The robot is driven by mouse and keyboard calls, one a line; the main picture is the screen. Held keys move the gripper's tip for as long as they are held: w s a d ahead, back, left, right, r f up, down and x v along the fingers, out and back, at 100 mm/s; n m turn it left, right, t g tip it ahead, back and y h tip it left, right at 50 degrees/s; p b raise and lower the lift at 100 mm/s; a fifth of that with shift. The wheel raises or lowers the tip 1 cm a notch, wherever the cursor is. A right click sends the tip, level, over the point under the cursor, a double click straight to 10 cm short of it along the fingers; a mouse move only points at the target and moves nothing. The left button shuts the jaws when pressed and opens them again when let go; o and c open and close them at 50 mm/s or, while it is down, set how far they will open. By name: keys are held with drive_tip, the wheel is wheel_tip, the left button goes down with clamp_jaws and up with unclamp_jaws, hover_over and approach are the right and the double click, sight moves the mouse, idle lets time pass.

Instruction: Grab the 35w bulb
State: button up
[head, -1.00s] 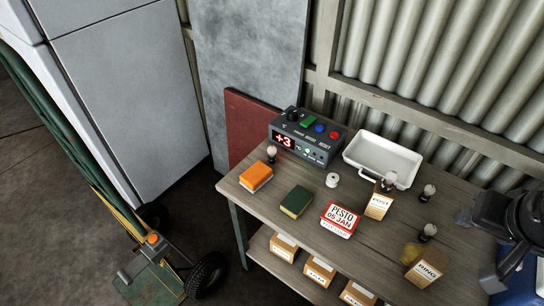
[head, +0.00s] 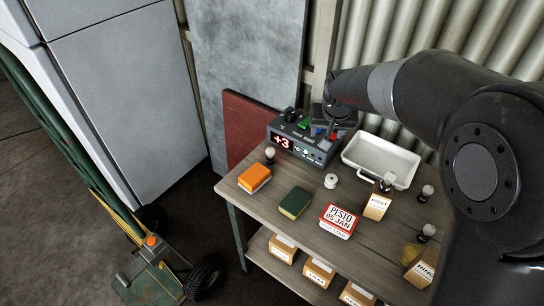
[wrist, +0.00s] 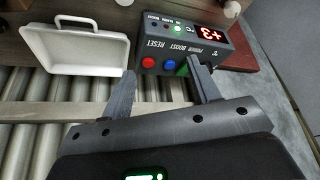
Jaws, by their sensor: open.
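Several small bulbs with pale round tops and dark bases stand on the wooden bench: one by the orange block (head: 270,155), one behind the POST box (head: 388,182), one right of it (head: 426,192) and one near the RING box (head: 427,232). No wattage marking is readable, so I cannot tell which is the 35w bulb. My gripper (head: 323,130) is over the right part of the control box, away from the bulbs. In the wrist view my gripper (wrist: 161,66) is open and empty, its fingers either side of the red and blue buttons.
The control box (head: 297,152) reads +3. A white tray (head: 410,178) stands right of it. An orange block (head: 254,179), green block (head: 295,203), PESTO box (head: 338,221), POST box (head: 377,207) and RING box (head: 419,269) sit on the bench (head: 300,245). Corrugated wall (head: 440,35) stands behind.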

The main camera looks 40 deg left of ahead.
drive_tip(key=n, duration=0.2)
hover_over(272, 152)
drive_tip(key=s+d, duration=0.2)
wheel_tip(272, 152, down, 11)
drive_tip(key=x, duration=0.4)
drive_tip(key=shift+s+a, duration=0.15)
drive_tip(key=shift+a+x, duration=0.25)
drive_tip(key=shift+x, duration=1.3)
drive_tip(key=shift+a+x, duration=0.25)
drive_tip(key=shift+x, duration=1.3)
drive_tip(key=shift+r, duration=0.15)
drive_tip(key=c, duration=1.1)
